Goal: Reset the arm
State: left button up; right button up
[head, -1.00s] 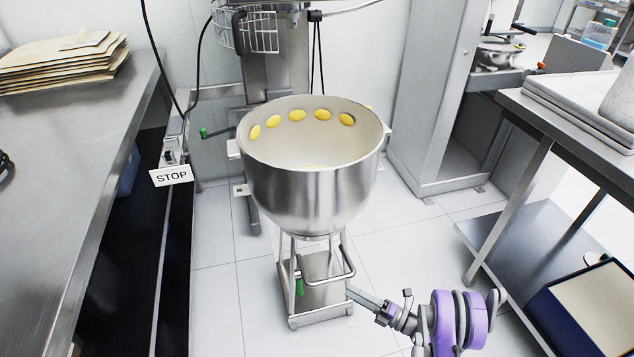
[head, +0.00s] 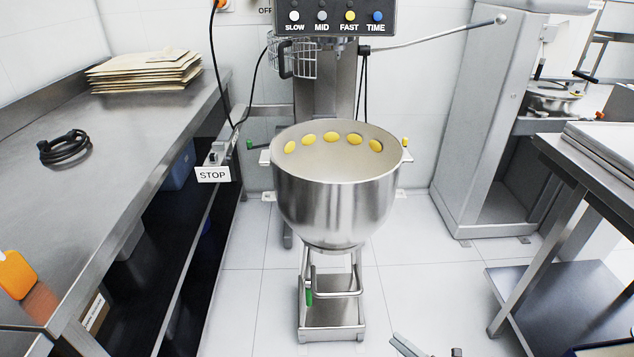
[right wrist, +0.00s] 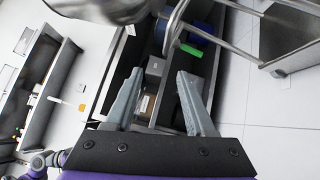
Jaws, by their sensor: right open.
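My right gripper (head: 408,346) shows only as a grey tip at the bottom edge of the head view, in front of the mixer stand and to its right. In the right wrist view the jaws of the gripper (right wrist: 158,82) are apart with nothing between them. The steel mixer bowl (head: 337,200) stands upright on its stand, with several yellow ovals along its inner wall. A part of the bowl shows at the top of the right wrist view (right wrist: 105,8). My left gripper is in neither view.
A steel table (head: 130,150) runs along the left, with brown folders (head: 145,72) and a coiled black cable (head: 64,146) on it. A STOP sign (head: 213,174) is beside it. Another table (head: 580,160) stands at the right. The floor (head: 430,270) between is clear.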

jog(key=w+d+r+m+t+h, duration=0.25)
jog(key=w+r+m+h, duration=0.25)
jog(key=r+m+h, duration=0.55)
jog(key=w+d+r+m+t+h, duration=0.25)
jog(key=w+r+m+h, duration=0.2)
jog(key=r+m, duration=0.65)
jog(key=s+a+f+m+g, duration=0.1)
jog(key=s+a+m+g, duration=0.3)
jog(key=s, duration=0.8)
jog(key=s+a+f+m+g, duration=0.1)
jog(key=s+a+f+g, duration=0.3)
jog(key=s, duration=0.7)
jog(key=s+a+r+m+g, duration=0.1)
jog(key=s+a+m+g, duration=0.15)
jog(key=s+g, duration=0.65)
pick_arm(q)
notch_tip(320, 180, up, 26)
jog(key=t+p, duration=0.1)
jog(key=p, duration=2.2)
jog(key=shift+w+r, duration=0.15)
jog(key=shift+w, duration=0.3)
pick_arm(e)
notch_tip(320, 180, up, 26)
jog(key=s+t, duration=0.2)
jog(key=t, duration=0.2)
jog(key=shift+s+r, duration=0.15)
jog(key=shift+s, duration=0.05)
